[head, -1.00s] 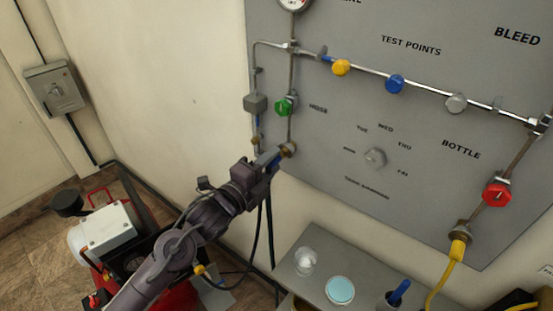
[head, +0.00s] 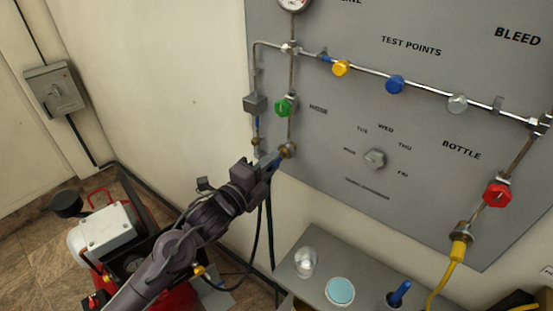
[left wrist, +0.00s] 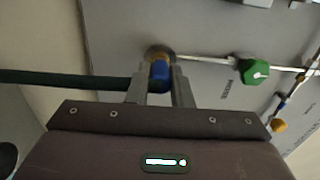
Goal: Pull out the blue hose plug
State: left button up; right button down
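The blue hose plug (left wrist: 160,71) sits at the brass fitting (left wrist: 159,53) on the panel, in the left wrist view. A dark hose (left wrist: 70,78) runs to it from the left. The brass fitting (head: 288,150) also shows in the head view, below the green knob. My left gripper (left wrist: 162,80) has one finger on each side of the plug, close against it, and looks shut on it. In the head view my left gripper (head: 271,164) hides most of the plug. I cannot tell whether the plug is still fully seated. My right gripper is not in view.
The green knob (head: 284,107) and a grey block (head: 255,103) with thin piping are just above my gripper. A shelf (head: 315,262) with a clear jar (head: 306,262) and a light-blue-topped dish (head: 340,291) stands below right. A red machine with a white top (head: 107,230) is at lower left.

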pick_arm(q)
grip_shut()
jog(key=shift+s+a, duration=0.1)
jog(key=shift+p+v, duration=0.55)
jog(key=shift+v, duration=1.8)
